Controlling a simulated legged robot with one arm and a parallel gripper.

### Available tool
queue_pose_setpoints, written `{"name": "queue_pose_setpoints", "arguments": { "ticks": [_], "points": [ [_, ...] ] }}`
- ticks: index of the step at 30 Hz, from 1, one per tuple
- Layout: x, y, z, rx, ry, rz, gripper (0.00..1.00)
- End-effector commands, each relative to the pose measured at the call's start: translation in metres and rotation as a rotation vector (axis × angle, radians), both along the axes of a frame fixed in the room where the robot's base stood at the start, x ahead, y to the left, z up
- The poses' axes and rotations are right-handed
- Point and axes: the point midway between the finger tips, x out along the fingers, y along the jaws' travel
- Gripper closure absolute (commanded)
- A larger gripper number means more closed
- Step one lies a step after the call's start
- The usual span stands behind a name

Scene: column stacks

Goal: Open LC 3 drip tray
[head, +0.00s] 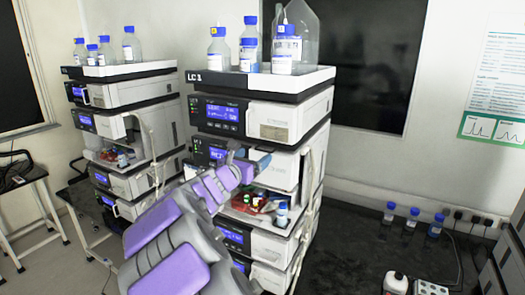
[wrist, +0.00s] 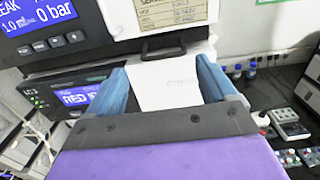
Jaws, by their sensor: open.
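The LC stack (head: 262,85) stands at centre in the head view; its number looks like 3, but the print is small. My gripper (head: 250,160) is at its front, at the second module down. In the wrist view, my gripper (wrist: 160,66) is open, with blue fingers either side of a white front panel (wrist: 165,85). A thin black handle (wrist: 163,48) shows just beyond and between the fingertips, under a labelled white cover. The fingers hold nothing. I cannot tell whether this handle belongs to the drip tray. The fingers and wrist hide part of the lower module.
Solvent bottles (head: 285,55) stand on top of the stack. An open bay (head: 258,205) with vials lies below my gripper. A second stack (head: 122,95) stands to the left. Blue-capped bottles (head: 412,217) stand on the dark bench (head: 350,255), which has free room beside the stack.

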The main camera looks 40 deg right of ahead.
Motion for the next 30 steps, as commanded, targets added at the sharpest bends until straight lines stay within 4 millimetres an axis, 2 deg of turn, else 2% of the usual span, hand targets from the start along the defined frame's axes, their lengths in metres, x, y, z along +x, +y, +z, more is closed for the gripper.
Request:
{"name": "queue_pose_setpoints", "arguments": {
  "ticks": [1,3,11,24,30],
  "points": [
    [0.002,-0.013,-0.001,0.003,0.0,-0.006,0.15],
    [0.007,-0.027,-0.002,0.005,0.0,-0.007,0.15],
    [0.022,-0.054,0.0,0.001,-0.001,-0.004,0.15],
    [0.025,-0.064,0.001,-0.001,0.0,-0.003,0.15],
    [0.025,-0.066,0.0,0.0,0.0,-0.003,0.33]
  ]
}}
